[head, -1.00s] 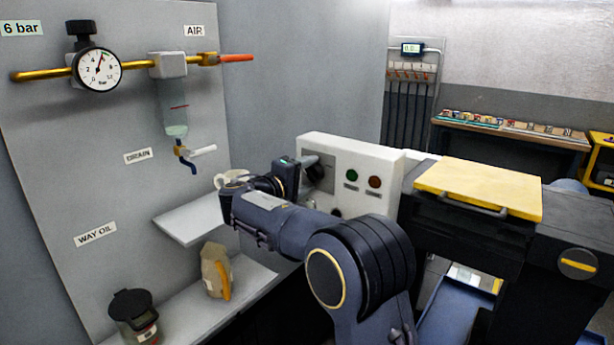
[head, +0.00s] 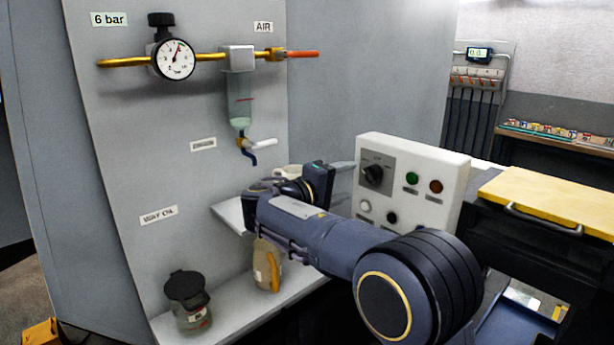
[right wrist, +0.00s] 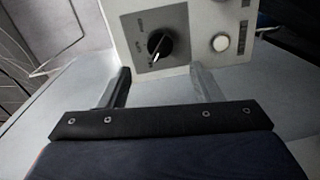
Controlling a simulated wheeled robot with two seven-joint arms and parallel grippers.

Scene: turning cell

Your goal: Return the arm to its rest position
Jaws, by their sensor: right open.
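My right gripper (right wrist: 162,88) is open in the right wrist view, with its two fingers apart and nothing between them. The control panel's black rotary knob (right wrist: 161,46) is just beyond the fingertips and apart from them. In the head view my right arm reaches in from the lower right, and the gripper, partly hidden by the wrist, is left of the white control panel (head: 425,165). The knob shows there too (head: 373,174), facing forward and clear of my arm. My left gripper is in neither view.
A pressure gauge (head: 174,58) and a filter bowl (head: 240,100) hang on the grey board. A white cup (head: 286,171) is behind my wrist on the upper shelf. A yellow-topped cover (head: 550,195) is at right.

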